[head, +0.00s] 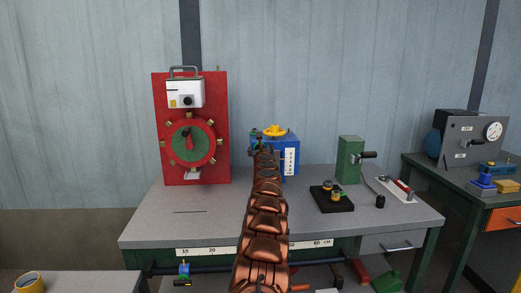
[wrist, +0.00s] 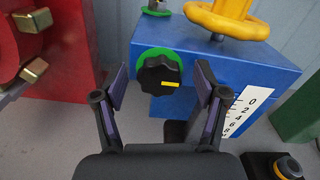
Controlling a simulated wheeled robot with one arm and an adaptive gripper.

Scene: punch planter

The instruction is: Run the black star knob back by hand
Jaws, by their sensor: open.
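The black star knob (wrist: 157,76) with a small yellow mark shows in the wrist view, in front of a green ring (wrist: 151,53) on the face of the blue box (wrist: 220,72). My gripper (wrist: 161,82) is open, with one finger to the left and one to the right of the knob in the picture. I see no clear contact, and the depth gap cannot be told. In the head view the blue box (head: 289,142) stands on the bench behind my arm, which hides the knob.
A yellow handwheel (wrist: 228,18) sits on top of the blue box, with a white number scale (wrist: 241,110) on its face. A red panel (head: 220,130) stands left; a green block (head: 348,160) and black tray (head: 331,202) are right. The bench's left front (head: 160,225) is clear.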

